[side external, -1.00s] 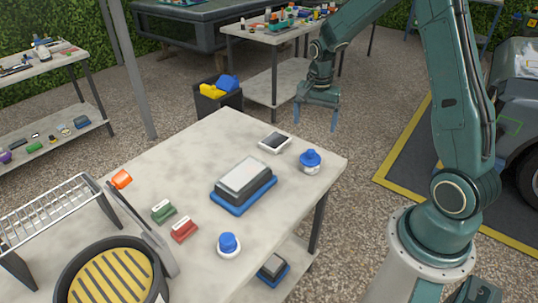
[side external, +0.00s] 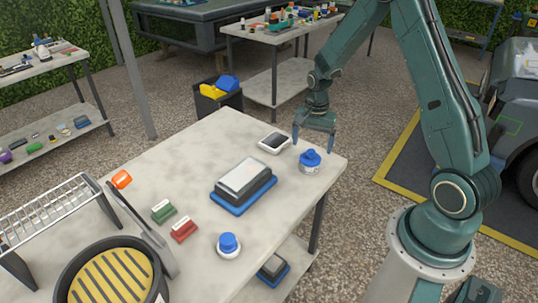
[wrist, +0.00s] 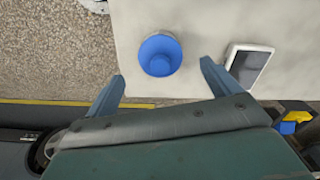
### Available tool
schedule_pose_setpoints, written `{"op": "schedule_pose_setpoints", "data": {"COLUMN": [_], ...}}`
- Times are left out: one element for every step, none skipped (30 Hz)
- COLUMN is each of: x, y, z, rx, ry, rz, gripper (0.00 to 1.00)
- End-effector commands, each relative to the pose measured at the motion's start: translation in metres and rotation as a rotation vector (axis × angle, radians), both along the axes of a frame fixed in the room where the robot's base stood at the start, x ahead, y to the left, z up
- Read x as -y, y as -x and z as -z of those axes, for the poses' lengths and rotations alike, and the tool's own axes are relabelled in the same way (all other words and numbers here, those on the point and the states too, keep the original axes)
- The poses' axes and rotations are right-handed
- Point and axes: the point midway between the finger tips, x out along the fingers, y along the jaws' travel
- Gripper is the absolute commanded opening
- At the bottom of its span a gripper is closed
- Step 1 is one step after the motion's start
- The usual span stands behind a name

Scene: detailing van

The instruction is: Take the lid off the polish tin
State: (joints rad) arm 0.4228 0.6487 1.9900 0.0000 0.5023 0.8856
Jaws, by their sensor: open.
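A round tin with a blue knobbed lid (side external: 310,158) stands upright near the far right corner of the table; I take it as the polish tin. In the wrist view the blue lid (wrist: 160,55) shows from above, just beyond the gap between the fingers, and hides the tin's body. My gripper (side external: 313,146) is open and empty, fingers pointing down. It appears above and slightly behind the lid, with no clear contact. A similar round white container with a blue top (side external: 228,245) stands near the table's front edge.
A small dark-screened device (side external: 274,142) lies just left of the tin and shows right of the fingers in the wrist view. A grey block on a blue-edged base (side external: 243,185), small red and green blocks, a rack and a round yellow-striped tub occupy the table.

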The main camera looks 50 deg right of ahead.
Motion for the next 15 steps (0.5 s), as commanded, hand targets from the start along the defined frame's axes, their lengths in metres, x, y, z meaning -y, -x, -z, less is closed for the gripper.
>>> {"op": "schedule_pose_setpoints", "data": {"x": [0.000,0.000,0.000,0.001,0.001,0.001,0.001,0.001,0.001,0.001,0.001,0.001,0.001,0.001,0.001], "y": [0.000,0.000,0.000,0.000,0.000,0.000,0.000,0.000,0.000,0.000,0.000,0.000,0.000,-0.001,-0.001], "z": [0.005,0.008,0.013,0.016,0.019,0.024,0.027,0.030,0.034,0.036,0.039,0.041,0.042,0.044,0.044], "rx": [-0.002,-0.003,-0.003,-0.002,-0.002,-0.003,-0.003,-0.002,-0.002,-0.002,-0.002,-0.001,-0.001,-0.001,0.000], "ry": [-0.001,-0.001,-0.001,-0.001,-0.001,-0.001,-0.001,-0.001,-0.001,0.000,0.000,-0.001,-0.001,0.000,0.000], "rz": [0.000,0.000,0.000,0.000,0.000,0.000,0.000,0.000,0.000,0.000,0.000,0.000,0.000,0.000,0.000], "gripper": [0.89,0.89,0.89,0.89,0.89,0.89,0.89,0.89,0.89,0.89,0.89,0.89,0.89,0.89,0.89]}}
